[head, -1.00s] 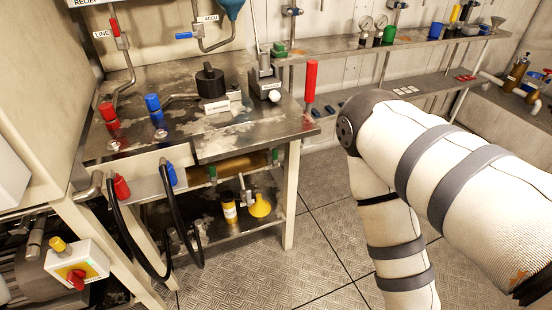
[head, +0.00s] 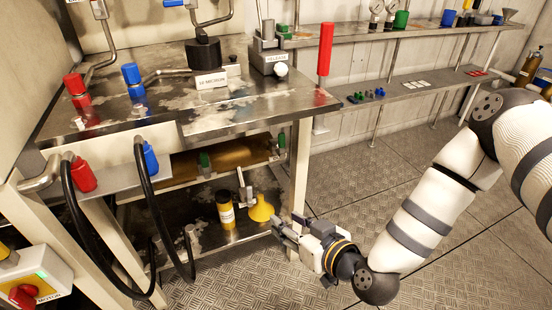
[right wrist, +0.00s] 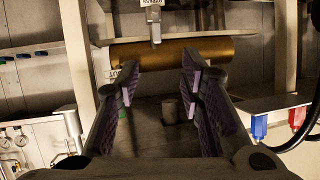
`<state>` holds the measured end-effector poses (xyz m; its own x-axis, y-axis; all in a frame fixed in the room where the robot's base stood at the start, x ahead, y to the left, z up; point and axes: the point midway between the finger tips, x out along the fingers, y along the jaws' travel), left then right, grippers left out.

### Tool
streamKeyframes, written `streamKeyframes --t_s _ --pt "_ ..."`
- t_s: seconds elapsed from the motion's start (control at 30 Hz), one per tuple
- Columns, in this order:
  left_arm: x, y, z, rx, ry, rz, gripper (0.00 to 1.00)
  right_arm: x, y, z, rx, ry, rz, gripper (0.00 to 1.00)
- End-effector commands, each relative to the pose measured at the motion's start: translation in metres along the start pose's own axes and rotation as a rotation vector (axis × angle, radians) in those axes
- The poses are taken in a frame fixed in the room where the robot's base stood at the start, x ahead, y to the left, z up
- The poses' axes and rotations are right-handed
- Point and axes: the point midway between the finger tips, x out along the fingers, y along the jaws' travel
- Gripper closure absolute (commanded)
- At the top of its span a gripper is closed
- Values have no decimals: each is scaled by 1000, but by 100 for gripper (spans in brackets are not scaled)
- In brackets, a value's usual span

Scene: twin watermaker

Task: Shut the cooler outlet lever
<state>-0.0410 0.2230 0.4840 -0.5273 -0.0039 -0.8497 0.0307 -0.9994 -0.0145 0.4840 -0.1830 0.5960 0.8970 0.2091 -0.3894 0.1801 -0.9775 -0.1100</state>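A brass cooler cylinder (head: 228,161) lies under the bench top, and a green-handled lever (head: 281,141) stands at its right end. Another green handle (head: 204,160) is further left. I cannot read which lever is the outlet. A grey lever with a small tag (head: 243,186) is below the cylinder. My right gripper (head: 281,226) is low, by the bench's front right leg, apart from the levers. In the right wrist view its fingers (right wrist: 158,78) are spread and empty, with the brass cylinder (right wrist: 185,51) and a grey lever (right wrist: 155,28) beyond. My left gripper is out of view.
The bench leg (head: 299,180) stands close to my right gripper. A yellow funnel (head: 261,208) and an amber bottle (head: 225,207) are on the lower shelf. Black hoses (head: 160,220) hang at left. A red handle (head: 325,50) rises at the bench corner. The floor at right is clear.

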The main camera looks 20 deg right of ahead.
Motion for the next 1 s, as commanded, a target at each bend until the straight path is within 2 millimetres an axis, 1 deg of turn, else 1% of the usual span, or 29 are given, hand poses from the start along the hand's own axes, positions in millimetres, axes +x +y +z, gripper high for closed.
streamKeyframes --t_s 0.03,0.1,0.13,0.2,0.27,0.33,0.6,0.7,0.83,1.0 --pt "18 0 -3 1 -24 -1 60 18 24 -24 -28 129 54 65" --pt "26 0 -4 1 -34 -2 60 24 48 -70 -73 284 117 65" --pt "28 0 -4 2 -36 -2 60 24 55 -84 -87 330 140 65" --pt "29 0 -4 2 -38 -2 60 24 65 -105 -107 395 171 65" --pt "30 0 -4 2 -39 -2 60 27 68 -114 -115 416 180 65" --pt "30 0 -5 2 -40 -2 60 36 69 -120 -116 419 179 65" --pt "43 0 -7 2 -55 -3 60 99 79 -144 -115 411 178 65" --pt "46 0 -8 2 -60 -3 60 116 81 -152 -113 409 177 65" --pt "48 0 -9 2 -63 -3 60 128 82 -158 -113 408 175 65" --pt "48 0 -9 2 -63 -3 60 131 83 -161 -112 408 175 65"
